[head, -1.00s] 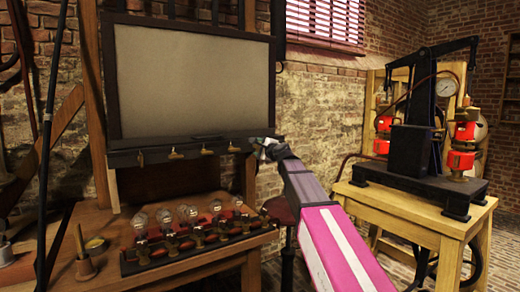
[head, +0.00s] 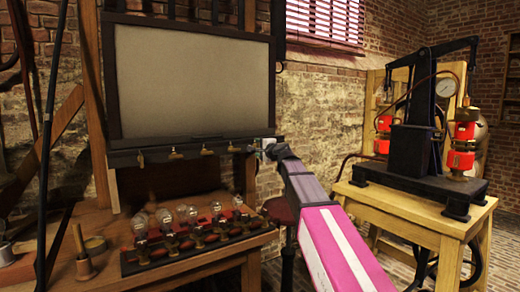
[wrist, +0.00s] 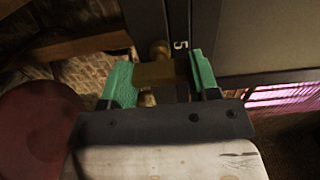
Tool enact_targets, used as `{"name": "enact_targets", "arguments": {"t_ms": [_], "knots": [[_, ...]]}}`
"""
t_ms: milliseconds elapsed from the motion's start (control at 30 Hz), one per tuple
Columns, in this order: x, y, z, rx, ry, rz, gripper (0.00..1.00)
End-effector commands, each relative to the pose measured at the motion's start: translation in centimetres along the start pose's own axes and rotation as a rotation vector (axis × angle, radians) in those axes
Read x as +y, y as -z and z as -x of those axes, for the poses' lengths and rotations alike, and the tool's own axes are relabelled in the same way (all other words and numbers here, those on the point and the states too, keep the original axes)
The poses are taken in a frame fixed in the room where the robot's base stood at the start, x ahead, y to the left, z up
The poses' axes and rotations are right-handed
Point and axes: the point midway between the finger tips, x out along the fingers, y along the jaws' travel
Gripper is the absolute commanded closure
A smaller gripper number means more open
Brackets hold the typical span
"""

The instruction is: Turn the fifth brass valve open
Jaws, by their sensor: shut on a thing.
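A row of small brass valves (head: 206,151) runs along the dark ledge (head: 128,159) under a framed grey panel. My gripper (head: 264,148) is at the right end of this row in the head view, covering the valve there. In the wrist view a brass handle (wrist: 160,73) sits between the two green fingers of my gripper (wrist: 161,82), beside a dark panel marked "5". The fingers are shut on this brass handle. The stem behind the handle is partly hidden, and how far the handle is turned is hard to tell.
A wooden bench (head: 200,262) below carries a rack of several glass bulbs with brass fittings (head: 190,232). A small mortar-like pot with a stick stands at its left. A black pump (head: 415,150) stands on a pale wooden table (head: 425,215) at the right.

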Motion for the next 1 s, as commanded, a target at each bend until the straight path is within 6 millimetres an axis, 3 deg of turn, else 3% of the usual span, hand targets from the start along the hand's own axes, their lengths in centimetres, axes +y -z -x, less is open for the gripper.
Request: {"name": "enact_targets", "arguments": {"t_ms": [100, 133, 200, 667, 1000], "knots": [[0.1, -0.1, 0.1, -0.001, -0.002, 0.004, 0.68], [0.1, -0.1, 0.1, -0.001, -0.002, 0.004, 0.38], [0.1, -0.1, 0.1, -0.001, -0.002, 0.003, 0.19], [0.1, -0.1, 0.9, 0.0, 0.0, 0.001, 0.19], [0.2, -0.1, 6.4, 0.001, -0.001, 0.002, 0.19]]}}
